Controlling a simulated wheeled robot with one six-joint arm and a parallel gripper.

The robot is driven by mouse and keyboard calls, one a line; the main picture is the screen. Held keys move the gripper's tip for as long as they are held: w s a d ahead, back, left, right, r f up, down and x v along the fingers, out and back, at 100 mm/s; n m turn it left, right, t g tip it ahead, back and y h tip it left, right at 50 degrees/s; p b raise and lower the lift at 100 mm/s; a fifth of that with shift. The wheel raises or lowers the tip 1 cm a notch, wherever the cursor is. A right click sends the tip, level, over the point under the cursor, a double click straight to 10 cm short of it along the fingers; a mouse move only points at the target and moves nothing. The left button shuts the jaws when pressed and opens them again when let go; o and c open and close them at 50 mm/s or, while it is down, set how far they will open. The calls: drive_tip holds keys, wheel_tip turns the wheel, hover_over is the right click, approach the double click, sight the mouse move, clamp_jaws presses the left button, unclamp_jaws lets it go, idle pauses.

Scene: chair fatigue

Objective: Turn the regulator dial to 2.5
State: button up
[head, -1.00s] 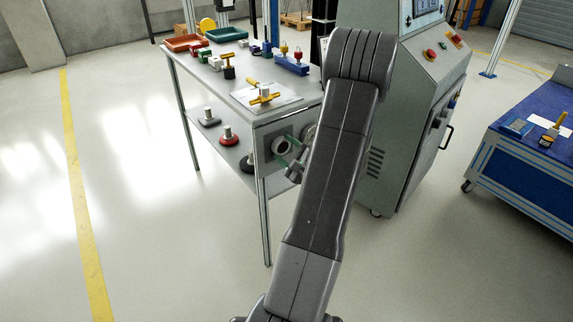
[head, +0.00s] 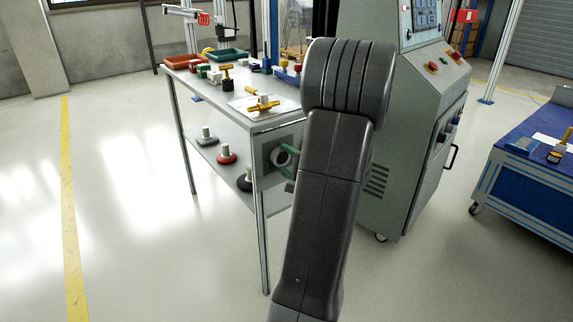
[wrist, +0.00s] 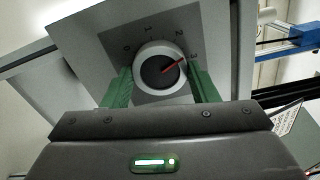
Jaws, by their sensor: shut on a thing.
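The regulator dial (wrist: 160,72) fills the middle of the wrist view. It has a pale ring, a dark face and a red pointer. Its scale plate (wrist: 201,38) carries the marks 0, 1, 2 and 3. The pointer aims up and right, close to the 3; the exact reading is hard to tell. My gripper (wrist: 160,88) has its green fingers on the left and right sides of the dial, shut on it. In the head view the dial (head: 281,157) sits on the table's end below the top, and my arm hides most of my gripper.
The table (head: 182,84) holds trays, small parts and a white sheet (head: 248,105); weights stand on its lower shelf (head: 212,150). A grey control cabinet (head: 400,150) stands close to the right of my arm. A blue cart (head: 530,185) is farther right. The floor at left is clear.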

drive_tip(key=o, duration=1)
drive_tip(key=shift+c, duration=0.2)
drive_tip(key=p+v, duration=0.2)
drive_tip(key=v, duration=1.2)
drive_tip(key=shift+w+a, duration=0.1)
drive_tip(key=b+x, duration=0.1)
drive_tip(key=x, duration=1.2)
drive_tip(key=shift+w+a+b, duration=0.2)
drive_tip(key=shift+w+b, duration=0.1)
drive_tip(key=shift+b, duration=0.1)
drive_tip(key=shift+s, duration=0.1)
